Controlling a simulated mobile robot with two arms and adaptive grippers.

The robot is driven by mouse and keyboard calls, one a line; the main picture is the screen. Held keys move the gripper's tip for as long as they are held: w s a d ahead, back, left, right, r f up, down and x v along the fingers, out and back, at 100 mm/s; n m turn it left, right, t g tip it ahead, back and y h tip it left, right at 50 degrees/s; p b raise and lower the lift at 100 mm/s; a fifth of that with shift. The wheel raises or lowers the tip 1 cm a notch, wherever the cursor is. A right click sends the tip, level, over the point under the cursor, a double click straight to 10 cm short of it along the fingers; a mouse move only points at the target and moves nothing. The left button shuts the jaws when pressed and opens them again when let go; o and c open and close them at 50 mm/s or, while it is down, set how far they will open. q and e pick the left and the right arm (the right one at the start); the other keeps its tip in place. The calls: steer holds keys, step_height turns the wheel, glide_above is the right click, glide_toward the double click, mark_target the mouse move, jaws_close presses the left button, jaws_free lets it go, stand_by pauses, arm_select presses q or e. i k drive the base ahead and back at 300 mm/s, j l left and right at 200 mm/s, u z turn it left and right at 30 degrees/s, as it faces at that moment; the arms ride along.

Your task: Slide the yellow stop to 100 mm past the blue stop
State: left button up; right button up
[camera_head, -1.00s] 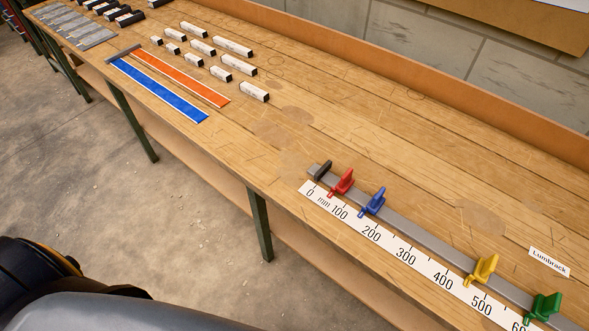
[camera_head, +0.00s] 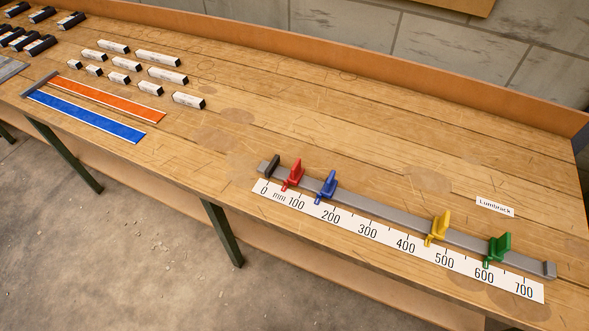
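The yellow stop (camera_head: 439,229) sits on the grey rail (camera_head: 386,211) between the blue and green stops. Its pointer is between the 400 and 500 marks of the white scale (camera_head: 385,239), at about 450. The blue stop (camera_head: 328,186) is further left, its pointer between the 100 and 200 marks, at about 150. A wide stretch of bare rail lies between blue and yellow. Neither of my grippers is in view.
The red stop (camera_head: 294,173) is left of blue, near the rail's black end piece (camera_head: 270,166). The green stop (camera_head: 498,248) is right of yellow, near 600. A Lumbrack label (camera_head: 495,206) lies behind the rail. Blue (camera_head: 85,116) and orange (camera_head: 110,94) strips and several white blocks lie left.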

mark_target(439, 226)
steer(key=z, duration=1.8)
